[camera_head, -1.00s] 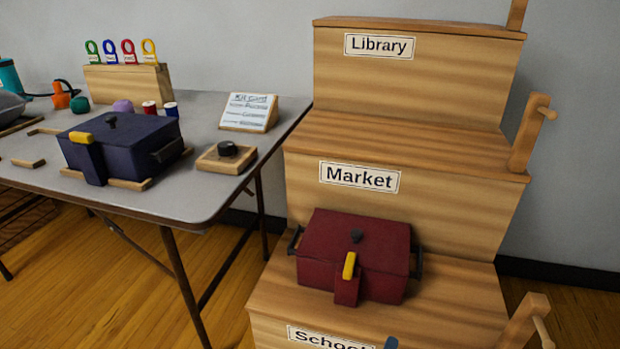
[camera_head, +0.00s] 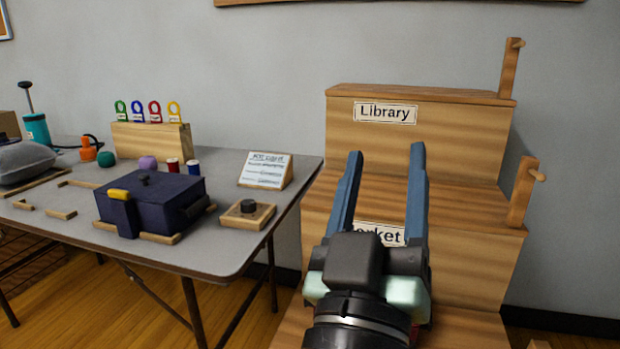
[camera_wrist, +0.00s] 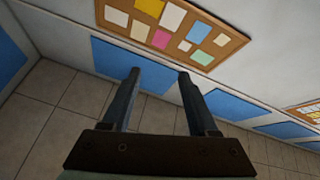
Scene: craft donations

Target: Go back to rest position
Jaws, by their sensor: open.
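My gripper (camera_head: 386,172) is raised in front of the wooden steps in the head view. Its two blue fingers point up and stand apart, with nothing between them. It covers part of the Market label (camera_head: 390,235) and the lower step. The red box is not visible behind my arm, apart from a possible trace of red at the arm's edge. In the wrist view my gripper (camera_wrist: 158,75) shows open and empty, facing a tiled floor and a wall with a pinboard (camera_wrist: 172,28).
A grey table (camera_head: 190,250) stands at the left. It holds a dark blue box (camera_head: 150,200), a card stand (camera_head: 265,170), a wooden block with coloured tags (camera_head: 150,138) and a small base with a black knob (camera_head: 248,213). Wooden pegs (camera_head: 522,190) rise at the steps' right side.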

